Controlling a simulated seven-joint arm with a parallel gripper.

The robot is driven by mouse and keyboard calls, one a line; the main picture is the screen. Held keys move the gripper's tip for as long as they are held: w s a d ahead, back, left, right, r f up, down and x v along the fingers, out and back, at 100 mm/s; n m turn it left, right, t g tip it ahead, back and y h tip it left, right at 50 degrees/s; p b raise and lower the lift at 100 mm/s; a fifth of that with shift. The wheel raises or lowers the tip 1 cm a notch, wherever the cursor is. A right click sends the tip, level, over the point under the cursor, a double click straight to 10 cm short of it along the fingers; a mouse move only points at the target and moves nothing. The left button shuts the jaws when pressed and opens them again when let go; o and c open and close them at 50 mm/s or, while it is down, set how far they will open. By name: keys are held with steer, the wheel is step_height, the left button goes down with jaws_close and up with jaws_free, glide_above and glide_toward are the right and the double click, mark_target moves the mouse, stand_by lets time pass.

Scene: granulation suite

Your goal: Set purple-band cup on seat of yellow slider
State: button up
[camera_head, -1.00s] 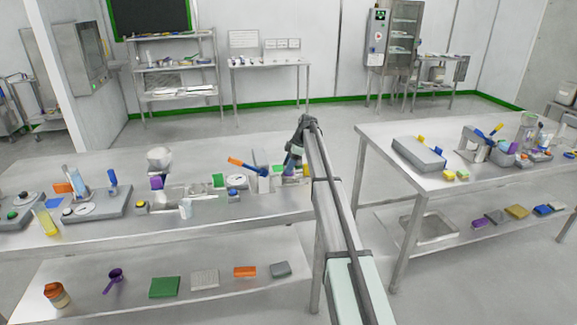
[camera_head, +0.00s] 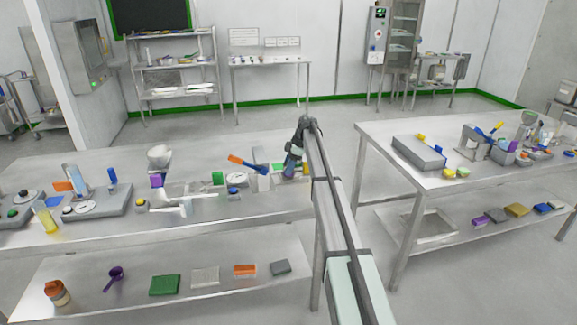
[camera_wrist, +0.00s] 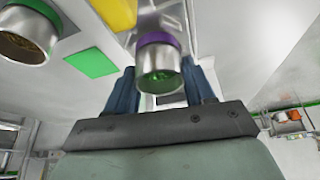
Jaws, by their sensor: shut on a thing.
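The purple-band cup (camera_wrist: 158,62) is a small metal cup with a purple rim and green contents. It sits between the blue fingers of my gripper (camera_wrist: 162,85), which is shut on it. Beyond it in the wrist view is a yellow piece (camera_wrist: 115,10), partly cut off by the frame edge; I cannot tell whether it is the slider's seat. In the head view my gripper (camera_head: 292,166) is low over the right end of the left table, beside a small yellow part (camera_head: 306,169). The cup is too small to make out there.
An orange-and-blue handled tool (camera_head: 248,165) lies left of my gripper. A gap separates the left table (camera_head: 240,207) from the right table (camera_head: 385,150).

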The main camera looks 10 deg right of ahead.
steer(key=shift+f, duration=0.4)
stand_by(0.7)
steer(key=o, duration=1.5)
steer(key=shift+r, duration=0.1)
steer(key=shift+r, duration=3.95)
